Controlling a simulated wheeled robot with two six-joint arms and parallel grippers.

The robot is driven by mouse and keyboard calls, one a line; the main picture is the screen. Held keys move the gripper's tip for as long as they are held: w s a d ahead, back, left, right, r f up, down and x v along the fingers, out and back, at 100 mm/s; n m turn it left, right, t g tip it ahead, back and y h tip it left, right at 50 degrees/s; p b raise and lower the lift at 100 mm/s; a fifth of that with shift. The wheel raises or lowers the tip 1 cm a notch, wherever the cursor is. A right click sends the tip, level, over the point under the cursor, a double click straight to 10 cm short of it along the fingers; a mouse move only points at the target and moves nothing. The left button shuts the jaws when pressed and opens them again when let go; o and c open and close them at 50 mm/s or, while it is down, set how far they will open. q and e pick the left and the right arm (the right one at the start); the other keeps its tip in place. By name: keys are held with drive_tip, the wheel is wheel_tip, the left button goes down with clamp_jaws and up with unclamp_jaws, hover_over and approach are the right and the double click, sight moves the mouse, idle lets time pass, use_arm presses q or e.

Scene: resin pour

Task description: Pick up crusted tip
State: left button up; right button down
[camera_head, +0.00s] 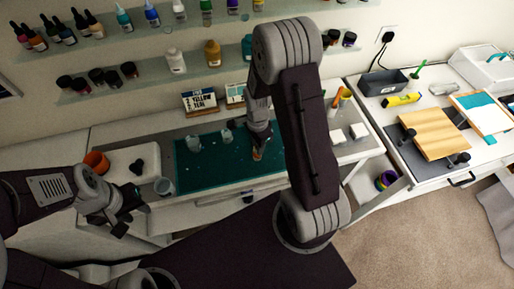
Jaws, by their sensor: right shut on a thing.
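My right gripper (258,146) reaches down over the teal mat (200,178) and is shut on a small tan-orange thing (257,155). That thing is too small and too covered by the fingers to tell if it is the crusted tip. I cannot tell whether it touches the mat. My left gripper (128,208) is at the lower left, in front of the bench and away from the mat. Its fingers are dark and I cannot tell if they are open.
Clear cups (194,143) stand on the mat's back part, another cup (165,187) at its left. An orange cup (96,162) stands further left. Shelves of bottles (176,61) hang behind. A side bench with a wooden board (436,132) is at right. The mat's front is mostly clear.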

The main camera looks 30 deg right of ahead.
wheel_tip(320, 180, up, 4)
drive_tip(key=shift+w+r+b, duration=0.1)
drive_tip(key=shift+r+b, duration=0.05)
drive_tip(key=shift+b, duration=0.15)
drive_tip(key=s+d+r+p, duration=0.2)
drive_tip(key=s+d+r, duration=0.6)
drive_tip(key=r, duration=0.1)
drive_tip(key=shift+s+r, duration=0.25)
drive_tip(key=shift+r, duration=0.1)
